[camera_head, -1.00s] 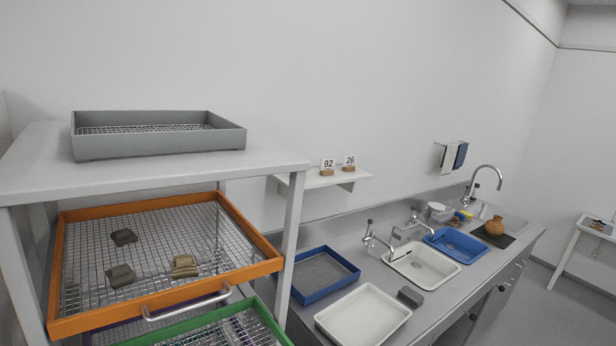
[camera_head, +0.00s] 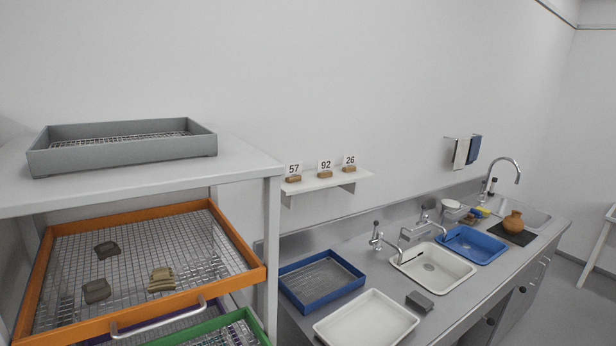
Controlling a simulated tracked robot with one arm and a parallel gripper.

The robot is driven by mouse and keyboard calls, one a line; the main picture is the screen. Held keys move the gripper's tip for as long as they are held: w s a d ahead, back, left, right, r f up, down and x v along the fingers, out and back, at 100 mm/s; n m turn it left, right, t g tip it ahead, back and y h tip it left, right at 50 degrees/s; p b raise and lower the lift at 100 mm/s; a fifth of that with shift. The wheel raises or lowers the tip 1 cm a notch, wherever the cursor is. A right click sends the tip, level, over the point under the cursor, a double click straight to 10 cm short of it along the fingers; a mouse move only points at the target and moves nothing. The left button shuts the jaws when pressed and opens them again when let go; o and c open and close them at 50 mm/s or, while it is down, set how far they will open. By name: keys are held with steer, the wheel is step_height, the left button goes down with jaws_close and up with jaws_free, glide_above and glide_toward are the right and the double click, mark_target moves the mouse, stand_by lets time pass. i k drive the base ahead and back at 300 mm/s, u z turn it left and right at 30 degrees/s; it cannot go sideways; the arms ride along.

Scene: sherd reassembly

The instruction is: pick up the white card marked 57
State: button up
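The white card marked 57 (camera_head: 294,168) stands upright in a small brown block at the left end of a white wall shelf (camera_head: 327,183). Cards marked 92 (camera_head: 325,165) and 26 (camera_head: 349,160) stand to its right on the same shelf, each in its own brown block. The whole face of card 57 shows, just right of the rack's front post. My gripper is not in view.
A rack (camera_head: 240,166) at the left holds a grey mesh tray (camera_head: 130,150) on top and an orange-framed drawer (camera_head: 255,276) with sherds, pulled out. Below the shelf, a counter carries a blue tray (camera_head: 300,304), a white tray (camera_head: 366,334) and basins.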

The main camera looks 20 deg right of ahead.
mark_target(294, 171)
steer(key=u, duration=0.1)
steer(key=i, duration=0.55)
steer(key=z, duration=2.7)
steer(key=i, duration=2.15)
steer(key=u, duration=0.3)
